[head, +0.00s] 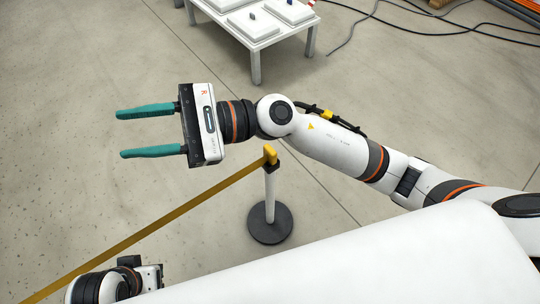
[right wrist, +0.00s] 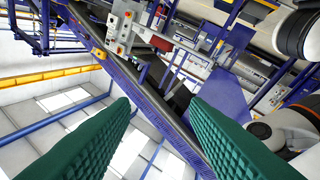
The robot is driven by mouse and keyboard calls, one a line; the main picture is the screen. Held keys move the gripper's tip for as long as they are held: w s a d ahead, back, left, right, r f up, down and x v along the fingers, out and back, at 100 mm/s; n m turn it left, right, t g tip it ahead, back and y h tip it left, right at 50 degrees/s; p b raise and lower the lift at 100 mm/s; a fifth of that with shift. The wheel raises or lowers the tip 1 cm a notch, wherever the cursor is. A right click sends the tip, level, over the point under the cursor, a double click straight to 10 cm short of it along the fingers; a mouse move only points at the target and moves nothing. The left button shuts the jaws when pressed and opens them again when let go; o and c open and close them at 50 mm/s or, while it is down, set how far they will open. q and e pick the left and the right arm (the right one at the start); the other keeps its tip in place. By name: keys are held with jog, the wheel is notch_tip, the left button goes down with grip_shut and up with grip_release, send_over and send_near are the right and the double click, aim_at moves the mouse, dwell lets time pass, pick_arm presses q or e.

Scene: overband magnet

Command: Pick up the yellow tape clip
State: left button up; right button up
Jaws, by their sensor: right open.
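The yellow tape clip (head: 270,154) sits at the top of a white stanchion post (head: 270,190) with a round dark base. A yellow tape (head: 150,225) runs from it toward the lower left of the head view. My right gripper (head: 120,134) is open and empty, its two green fingers well apart and pointing left. The fingers lie to the left of the clip and apart from it; the clip is nearer my right wrist. In the right wrist view the open fingers (right wrist: 165,120) frame no clip. My left gripper's fingers do not show.
A white table (head: 262,38) with small blocks on white plates stands at the top. Dark cables (head: 430,32) lie on the floor at the upper right. The floor left of my right gripper is clear. The right wrist view shows blue steelwork and machinery (right wrist: 150,95).

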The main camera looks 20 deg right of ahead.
notch_tip(320, 180, down, 5)
jog(key=s+n+g+h, duration=0.1)
jog(key=n+g+h, duration=0.2)
jog(key=n+h, duration=0.3)
jog(key=n+t+h+b, duration=0.1)
jog(key=n+t+h, duration=0.2)
jog(key=n+h, duration=1)
send_over(270, 149)
jog(key=f, duration=0.6)
jog(key=f+m+h, duration=0.1)
jog(key=f, duration=0.4)
jog(key=f+m, duration=0.1)
jog(key=f, duration=0.5)
jog(key=shift+s+a+f+h, duration=0.2)
jog(key=shift+a+f+h, duration=0.1)
jog(key=shift+h, duration=0.1)
jog(key=shift+f, duration=0.5)
jog(key=f, duration=0.3)
jog(key=f+b, duration=0.1)
jog(key=shift+w+d+f, duration=0.2)
jog(key=shift+d+f, duration=0.05)
jog(key=shift+d, duration=0.1)
jog(key=shift+f, duration=0.25)
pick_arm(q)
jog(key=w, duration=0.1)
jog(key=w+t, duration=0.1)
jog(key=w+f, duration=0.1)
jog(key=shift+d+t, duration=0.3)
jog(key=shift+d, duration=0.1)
